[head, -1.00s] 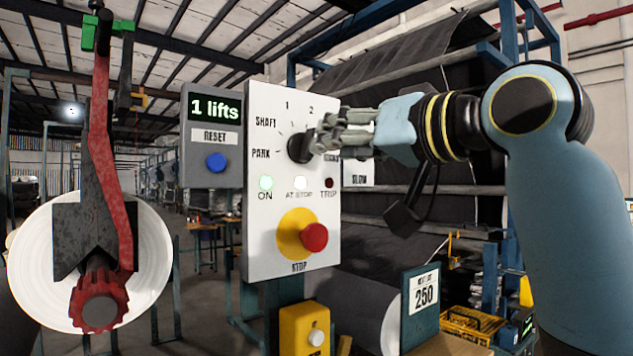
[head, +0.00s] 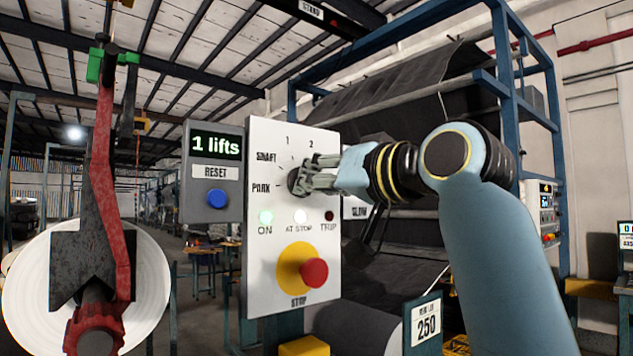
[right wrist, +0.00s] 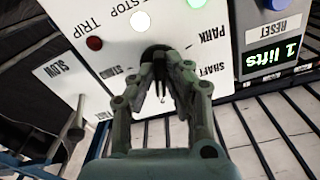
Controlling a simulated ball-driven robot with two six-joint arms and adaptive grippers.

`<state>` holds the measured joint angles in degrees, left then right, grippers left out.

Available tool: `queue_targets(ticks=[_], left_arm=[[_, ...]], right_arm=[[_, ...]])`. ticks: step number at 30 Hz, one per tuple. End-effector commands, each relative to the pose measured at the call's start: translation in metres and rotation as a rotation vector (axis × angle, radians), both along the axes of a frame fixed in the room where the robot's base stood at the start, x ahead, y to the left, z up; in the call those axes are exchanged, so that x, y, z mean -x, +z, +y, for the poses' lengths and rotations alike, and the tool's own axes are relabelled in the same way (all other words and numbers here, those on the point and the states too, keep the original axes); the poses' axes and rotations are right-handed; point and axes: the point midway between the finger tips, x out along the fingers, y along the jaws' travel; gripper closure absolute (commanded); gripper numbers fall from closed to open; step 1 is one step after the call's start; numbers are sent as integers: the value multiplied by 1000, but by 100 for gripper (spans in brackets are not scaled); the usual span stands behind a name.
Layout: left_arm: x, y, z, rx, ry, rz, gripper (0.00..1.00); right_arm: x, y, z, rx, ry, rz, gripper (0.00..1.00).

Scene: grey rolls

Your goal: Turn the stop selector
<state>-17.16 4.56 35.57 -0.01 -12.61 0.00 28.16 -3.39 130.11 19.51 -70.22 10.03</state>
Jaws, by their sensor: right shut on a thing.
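The stop selector (head: 294,182) is a round black knob on a white control panel (head: 260,240) in the head view. Labels PARK, SHAFT, 1 and 2 stand around it. My right gripper (head: 303,180) reaches in from the right and is shut on the knob, hiding much of it. In the right wrist view the gripper's fingers (right wrist: 162,92) close on the dark knob (right wrist: 157,52) from both sides, and the panel appears upside down. Where the knob points cannot be told. My left gripper is not in view.
A red stop button (head: 314,272) on a yellow base sits below the selector. A grey box with a "1 lifts" display (head: 215,145) and a blue reset button (head: 217,198) stands left of the panel. A white roll with a red arm (head: 103,190) is at far left.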

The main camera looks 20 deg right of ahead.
Motion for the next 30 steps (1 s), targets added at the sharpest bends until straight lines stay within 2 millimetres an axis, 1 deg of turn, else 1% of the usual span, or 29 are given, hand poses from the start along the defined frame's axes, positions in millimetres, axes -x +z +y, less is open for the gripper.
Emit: queue_targets(ticks=[8, 13, 17, 30], left_arm=[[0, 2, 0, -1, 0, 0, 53], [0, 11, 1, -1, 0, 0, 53], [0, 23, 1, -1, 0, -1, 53], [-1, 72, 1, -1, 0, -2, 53]], right_arm=[[0, 0, 0, -9, -1, 4, 100], [0, 2, 0, -57, 0, 23, 100], [0, 3, 0, -127, 0, 49, 100], [0, 4, 1, -449, -1, 167, 100]])
